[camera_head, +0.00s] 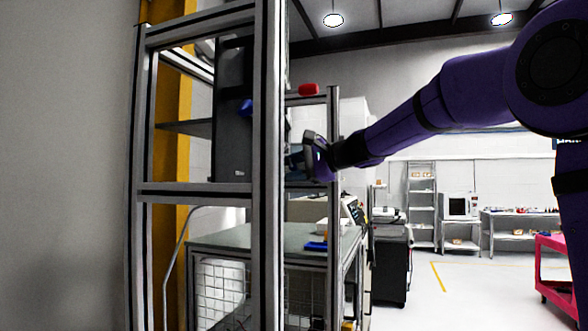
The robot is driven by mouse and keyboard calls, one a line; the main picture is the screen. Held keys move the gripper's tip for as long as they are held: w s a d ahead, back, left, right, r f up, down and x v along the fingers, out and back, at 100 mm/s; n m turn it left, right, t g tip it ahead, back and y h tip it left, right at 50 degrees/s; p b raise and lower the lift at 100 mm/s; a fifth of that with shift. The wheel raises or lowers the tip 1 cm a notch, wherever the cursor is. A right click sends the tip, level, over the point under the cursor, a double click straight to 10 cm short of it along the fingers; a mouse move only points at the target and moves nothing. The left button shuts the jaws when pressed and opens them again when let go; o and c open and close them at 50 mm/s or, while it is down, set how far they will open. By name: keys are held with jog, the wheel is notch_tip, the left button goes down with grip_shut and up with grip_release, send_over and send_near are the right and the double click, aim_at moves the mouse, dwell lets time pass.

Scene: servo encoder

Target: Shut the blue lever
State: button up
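The blue lever (245,108) shows as a small blue piece on the dark upright panel (233,135) inside the metal frame, partly hidden by the frame's front post. My gripper (301,158) is at the end of my purple arm, just right of that front post and lower than the lever. It looks apart from the lever in the picture, but the depth between them is hard to judge. Its fingertips are dark and partly hidden by the post, so I cannot see whether they are open or shut.
The aluminium frame (268,220) stands between my view and the panel, with a crossbar (200,190) below it. A red object (309,89) sits above my gripper. A bench (225,238) with a blue item (316,246) is behind. Open floor lies right.

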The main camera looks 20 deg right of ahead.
grip_shut()
jog(key=shift+r+n+t, duration=0.4)
jog(key=shift+r+n, duration=0.2)
jog(key=shift+n, duration=0.6)
jog(key=shift+o, duration=1.7)
grip_release()
jog(key=shift+d+h, duration=0.15)
jog(key=shift+h, duration=0.15)
jog(key=v, duration=1)
jog(key=shift+s+d, duration=0.2)
jog(key=shift+s, duration=0.05)
